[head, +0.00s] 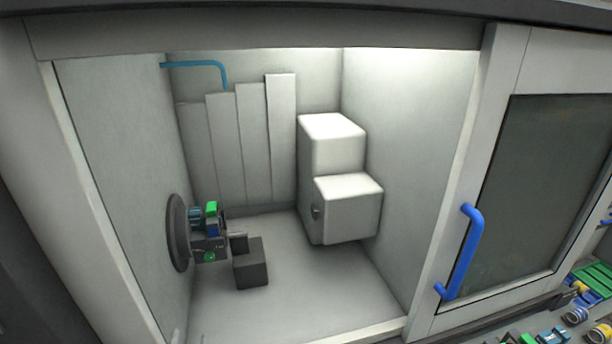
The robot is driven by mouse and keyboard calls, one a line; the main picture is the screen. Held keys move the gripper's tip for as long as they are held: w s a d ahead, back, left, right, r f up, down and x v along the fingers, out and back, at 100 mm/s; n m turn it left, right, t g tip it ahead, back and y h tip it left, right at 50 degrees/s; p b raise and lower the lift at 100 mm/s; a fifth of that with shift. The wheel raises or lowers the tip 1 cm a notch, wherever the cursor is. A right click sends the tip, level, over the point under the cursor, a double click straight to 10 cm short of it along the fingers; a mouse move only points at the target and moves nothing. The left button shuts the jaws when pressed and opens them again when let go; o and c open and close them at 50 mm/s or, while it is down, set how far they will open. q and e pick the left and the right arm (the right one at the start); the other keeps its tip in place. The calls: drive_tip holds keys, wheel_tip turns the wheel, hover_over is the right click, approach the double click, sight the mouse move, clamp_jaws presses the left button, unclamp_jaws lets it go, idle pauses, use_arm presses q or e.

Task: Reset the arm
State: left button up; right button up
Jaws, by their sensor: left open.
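Of my left gripper (195,338), only what look like thin pale tips show at the bottom edge, left of centre. They are open and apart, with nothing seen between them. The rest of it and its arm are cut off below the picture. My right gripper is not in view.
An open machine bay has a dark round chuck (177,233) on its left wall, with green, blue and grey parts before it. A dark block (251,264) and white housing (348,207) stand inside. Right are a blue handle (469,249) and a green tray (592,279).

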use_arm(q)
drive_tip(key=s+f+n+g+h, duration=0.1)
drive_tip(key=s+f+g+h, duration=0.15)
drive_tip(key=s+g, duration=0.4)
drive_tip(key=s+d+f+g+h, duration=0.1)
drive_tip(key=s+f+g, duration=0.25)
drive_tip(key=s, duration=0.55)
drive_tip(key=s+f+n+g+h, duration=0.1)
drive_tip(key=s+f+g, duration=0.3)
drive_tip(key=s, duration=0.4)
wheel_tip(320, 180, down, 31)
drive_tip(key=g+b, duration=0.1)
drive_tip(key=b, duration=0.5)
drive_tip(key=s+a+f+b, duration=0.1)
drive_tip(key=s+f+b, duration=0.1)
drive_tip(key=s+f, duration=0.6)
drive_tip(key=s+a+f+g+b, duration=0.1)
drive_tip(key=s+f+b, duration=0.1)
drive_tip(key=s+f, duration=0.7)
wheel_tip(320, 180, down, 4)
drive_tip(key=shift+s+a+r+m+b, duration=0.15)
drive_tip(key=shift+a+r+m+b, duration=0.05)
drive_tip(key=shift+a+m+b, duration=0.15)
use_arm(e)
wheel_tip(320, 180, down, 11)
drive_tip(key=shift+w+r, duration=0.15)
